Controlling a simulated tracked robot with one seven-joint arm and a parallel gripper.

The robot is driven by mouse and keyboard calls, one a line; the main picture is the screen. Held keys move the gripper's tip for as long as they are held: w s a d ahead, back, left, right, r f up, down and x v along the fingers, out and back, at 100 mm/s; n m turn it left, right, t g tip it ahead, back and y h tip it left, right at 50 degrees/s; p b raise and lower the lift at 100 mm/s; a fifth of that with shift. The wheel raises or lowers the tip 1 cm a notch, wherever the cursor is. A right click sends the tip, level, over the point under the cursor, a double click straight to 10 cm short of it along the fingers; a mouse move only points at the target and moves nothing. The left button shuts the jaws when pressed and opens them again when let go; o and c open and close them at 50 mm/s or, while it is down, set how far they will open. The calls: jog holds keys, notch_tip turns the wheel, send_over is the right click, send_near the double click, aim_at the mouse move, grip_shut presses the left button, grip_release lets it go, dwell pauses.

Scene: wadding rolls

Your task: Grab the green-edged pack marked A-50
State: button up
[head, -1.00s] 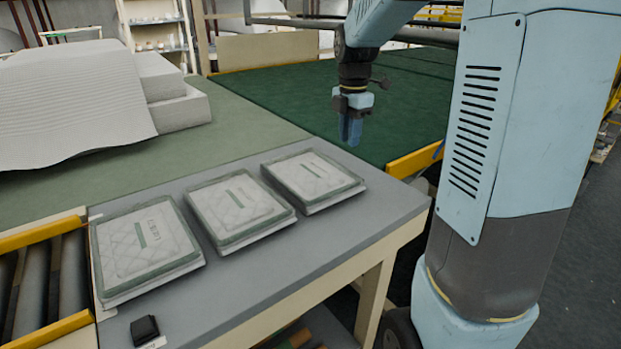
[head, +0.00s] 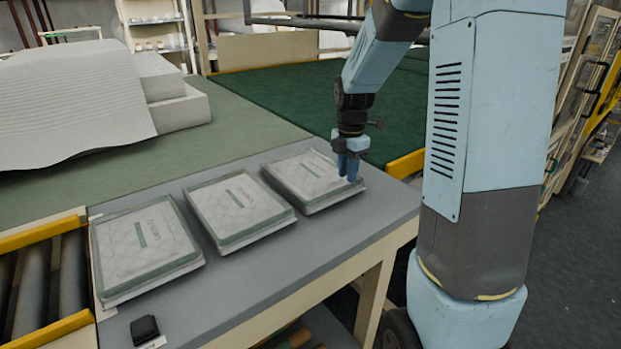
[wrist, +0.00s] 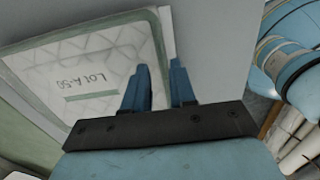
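The pack marked LOT A-50 (wrist: 85,85) fills the left of the wrist view, a pale quilted pack with a green edge and a small green bar by its lettering. By my gripper's place it is the right-hand pack (head: 303,176) of the row in the head view, lying flat on the grey table. My gripper (head: 348,172) points down at that pack's right side. In the wrist view its blue fingers (wrist: 160,80) are apart, with the pack's right edge running between them. Contact with the pack cannot be told.
Two similar packs, the middle one (head: 235,212) and the left one (head: 142,245), lie on the grey table (head: 290,255). A small black object (head: 145,329) sits at the front left. A roller conveyor (head: 40,285) adjoins the left end.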

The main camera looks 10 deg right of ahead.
jog(key=shift+d+f, duration=0.1)
jog(key=shift+f, duration=1.6)
jog(key=shift+c, duration=0.4)
grip_shut()
